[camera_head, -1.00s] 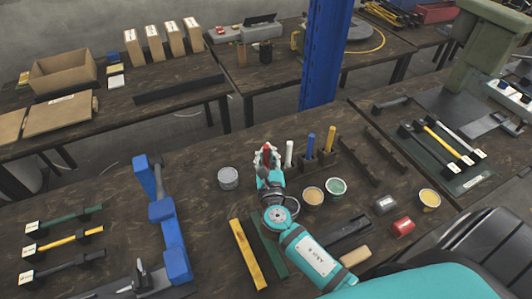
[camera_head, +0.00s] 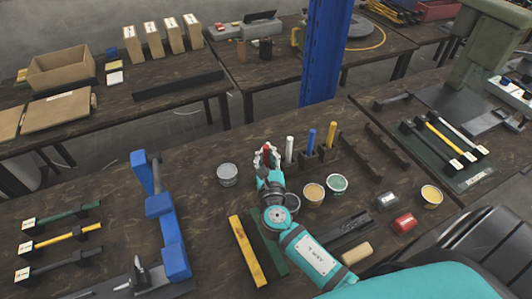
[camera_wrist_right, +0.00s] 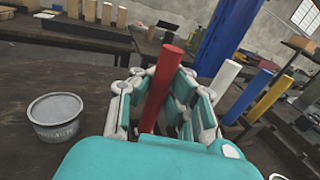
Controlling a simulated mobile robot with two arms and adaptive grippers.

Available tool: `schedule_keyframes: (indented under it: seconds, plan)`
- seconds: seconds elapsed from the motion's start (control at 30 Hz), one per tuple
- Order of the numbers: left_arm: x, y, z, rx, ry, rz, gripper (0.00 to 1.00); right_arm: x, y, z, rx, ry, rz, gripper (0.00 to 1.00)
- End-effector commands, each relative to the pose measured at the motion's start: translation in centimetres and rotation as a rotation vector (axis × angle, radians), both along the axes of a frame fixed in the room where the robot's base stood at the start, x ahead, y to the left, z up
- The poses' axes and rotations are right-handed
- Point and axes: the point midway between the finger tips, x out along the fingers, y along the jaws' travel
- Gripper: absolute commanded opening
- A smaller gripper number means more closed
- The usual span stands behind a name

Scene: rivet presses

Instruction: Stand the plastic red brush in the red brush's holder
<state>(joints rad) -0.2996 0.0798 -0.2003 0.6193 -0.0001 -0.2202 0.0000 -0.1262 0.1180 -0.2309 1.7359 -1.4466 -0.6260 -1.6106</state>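The red brush (camera_wrist_right: 162,88) shows as a plain red rod, roughly upright, between the fingers of my right gripper (camera_head: 267,157). In the right wrist view the fingers (camera_wrist_right: 165,100) lie close along both sides of the rod and look shut on it. The red brush (camera_head: 267,152) is left of the white rod (camera_head: 289,150). Its lower end is hidden behind the gripper, so I cannot tell whether it stands in anything. The dark holder block (camera_head: 329,154) is to the right, by the blue and yellow rods. My left gripper is not in view.
A grey tin (camera_head: 228,174) stands left of the gripper. Two open tins, orange (camera_head: 314,194) and green (camera_head: 337,184), stand to its right. A blue frame (camera_head: 168,225) is farther left. Yellow (camera_head: 247,251) and green bars lie nearby.

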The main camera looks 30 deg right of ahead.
Motion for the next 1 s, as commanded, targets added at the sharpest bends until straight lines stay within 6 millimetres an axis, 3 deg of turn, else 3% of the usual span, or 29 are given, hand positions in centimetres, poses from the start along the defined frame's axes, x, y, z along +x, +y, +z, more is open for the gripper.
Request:
schedule_keyframes:
  seconds: [0.17,0.4,0.77,1.0]
  plan:
    - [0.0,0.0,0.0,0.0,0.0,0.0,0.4,0.0,0.0,0.0,0.0,-0.001,0.0,0.02]
    - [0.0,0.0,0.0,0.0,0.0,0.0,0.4,0.0,0.0,0.0,0.0,0.0,0.0,0.33]
    - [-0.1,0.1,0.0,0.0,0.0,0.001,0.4,-0.7,0.3,-0.1,0.002,0.001,0.001,0.33]
    - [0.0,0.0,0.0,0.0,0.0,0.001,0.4,-4.9,2.0,-0.1,0.002,0.004,0.002,0.33]
